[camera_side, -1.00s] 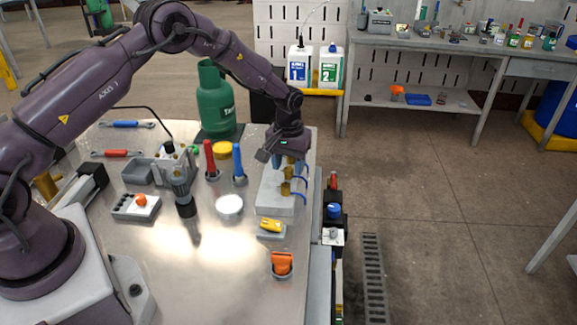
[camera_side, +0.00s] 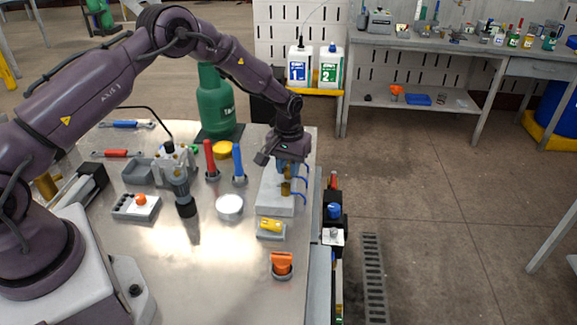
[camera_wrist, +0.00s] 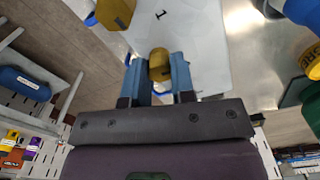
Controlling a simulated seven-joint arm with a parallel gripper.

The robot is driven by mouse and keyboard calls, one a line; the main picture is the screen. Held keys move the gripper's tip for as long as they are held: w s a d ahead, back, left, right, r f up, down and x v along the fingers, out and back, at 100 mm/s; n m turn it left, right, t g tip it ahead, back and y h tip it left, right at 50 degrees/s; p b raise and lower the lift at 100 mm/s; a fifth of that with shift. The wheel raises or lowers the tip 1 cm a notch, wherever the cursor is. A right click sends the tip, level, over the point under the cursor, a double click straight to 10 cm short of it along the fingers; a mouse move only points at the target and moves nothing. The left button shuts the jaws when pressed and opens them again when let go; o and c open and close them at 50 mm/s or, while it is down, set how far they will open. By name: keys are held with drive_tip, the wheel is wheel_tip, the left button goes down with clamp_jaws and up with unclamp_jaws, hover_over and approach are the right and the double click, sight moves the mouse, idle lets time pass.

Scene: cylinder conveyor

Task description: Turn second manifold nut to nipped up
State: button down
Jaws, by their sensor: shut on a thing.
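The manifold is a pale grey block (camera_side: 272,200) near the right edge of the metal bench, with brass nuts on it and blue hoses at its right side. The front brass nut (camera_side: 286,189) stands free; another brass nut (camera_side: 287,172) shows just behind it, close under my gripper (camera_side: 289,165). In the wrist view, the blue fingers of my gripper (camera_wrist: 160,72) are shut on a brass nut (camera_wrist: 159,62). A neighbouring brass nut (camera_wrist: 115,13) stands apart at upper left, by a dark mark on the block. The fingers partly hide the gripped nut.
In front of the block are a yellow part on a grey holder (camera_side: 270,227) and an orange part in a cup (camera_side: 282,264). Red (camera_side: 210,157) and blue (camera_side: 238,160) upright handles and a green cylinder (camera_side: 216,105) stand to the left. The front middle bench is clear.

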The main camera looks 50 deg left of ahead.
drive_tip(key=m, duration=0.4)
drive_tip(key=shift+m, duration=0.3)
drive_tip(key=m, duration=0.3)
drive_tip(key=shift+m, duration=0.3)
drive_tip(key=m, duration=0.4)
drive_tip(key=shift+m, duration=2)
drive_tip(key=c, duration=1)
unclamp_jaws()
drive_tip(key=shift+o, duration=0.2)
drive_tip(key=shift+r, duration=0.15)
